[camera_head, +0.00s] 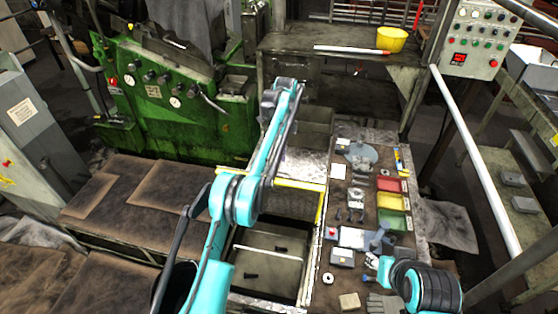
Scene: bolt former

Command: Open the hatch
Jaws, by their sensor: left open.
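My left gripper (268,104) is at the far end of my raised teal arm, near the middle top of the head view. It is small and partly merged with the arm, and it looks empty. Below it is a metal panel (303,164) with a yellow edge. In front of that is a rectangular recess (272,266) with a light floor and a few dark bolts in it. My left arm crosses its left side. Which panel is the hatch I cannot tell. Part of my right arm shows at the bottom right; its gripper is not seen.
A green machine (180,105) with knobs stands at the back left. A workbench (345,210) on the right holds red, yellow and green trays and loose tools. A control panel (478,40) and a pale slanted rail (475,150) are at the right. A yellow bucket (391,39) stands at the back.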

